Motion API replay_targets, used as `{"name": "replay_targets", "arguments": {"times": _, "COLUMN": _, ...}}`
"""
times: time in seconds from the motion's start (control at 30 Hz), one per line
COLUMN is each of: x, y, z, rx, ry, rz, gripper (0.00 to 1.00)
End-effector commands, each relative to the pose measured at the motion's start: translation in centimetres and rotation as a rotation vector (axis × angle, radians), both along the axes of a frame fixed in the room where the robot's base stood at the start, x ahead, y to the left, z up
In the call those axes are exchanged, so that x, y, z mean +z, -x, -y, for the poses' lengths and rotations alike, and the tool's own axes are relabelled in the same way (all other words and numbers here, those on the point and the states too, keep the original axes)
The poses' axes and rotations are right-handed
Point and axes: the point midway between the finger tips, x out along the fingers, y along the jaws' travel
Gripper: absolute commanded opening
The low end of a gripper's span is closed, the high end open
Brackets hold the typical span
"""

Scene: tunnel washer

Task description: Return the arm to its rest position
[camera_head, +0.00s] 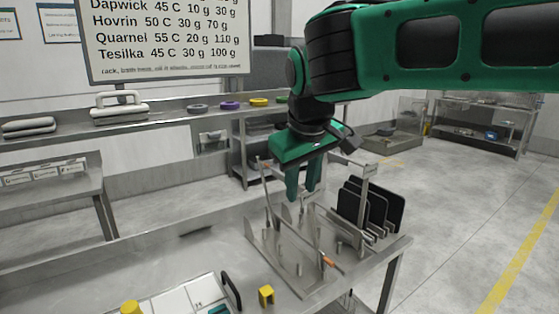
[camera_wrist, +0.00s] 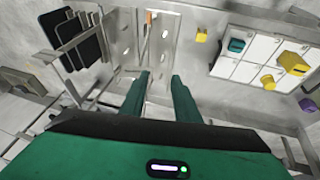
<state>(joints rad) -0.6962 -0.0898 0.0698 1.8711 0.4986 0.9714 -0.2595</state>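My gripper (camera_head: 302,193) is green and points down over the metal rack fixture (camera_head: 285,262) on the steel table. The arm reaches in from the upper right of the head view. In the wrist view the two fingers (camera_wrist: 162,78) are apart, with nothing visible between them. The fixture has upright posts, small pegs and an orange-marked part (camera_head: 328,261). Whether the fingers touch any part of the fixture is not clear.
Black plates (camera_head: 370,208) stand in slots at the fixture's right. A yellow block (camera_head: 266,295) and a white compartment tray (camera_head: 172,303) lie in front. The tray holds teal and yellow pieces (camera_wrist: 293,62). Behind are a ledge with coloured rings (camera_head: 230,105) and a sign (camera_head: 165,40).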

Motion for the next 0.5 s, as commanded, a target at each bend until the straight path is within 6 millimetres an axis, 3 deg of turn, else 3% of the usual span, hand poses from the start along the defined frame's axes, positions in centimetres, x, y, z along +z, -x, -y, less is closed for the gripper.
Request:
{"name": "replay_targets", "arguments": {"times": 0.33, "x": -2.5, "y": 0.5, "z": 10.6, "rx": -0.200, "ry": 0.006, "rz": -0.057, "gripper": 0.29}}
{"name": "replay_targets", "arguments": {"times": 0.5, "x": -5.0, "y": 2.8, "z": 18.8, "rx": -0.370, "ry": -0.004, "rz": -0.115, "gripper": 0.29}}
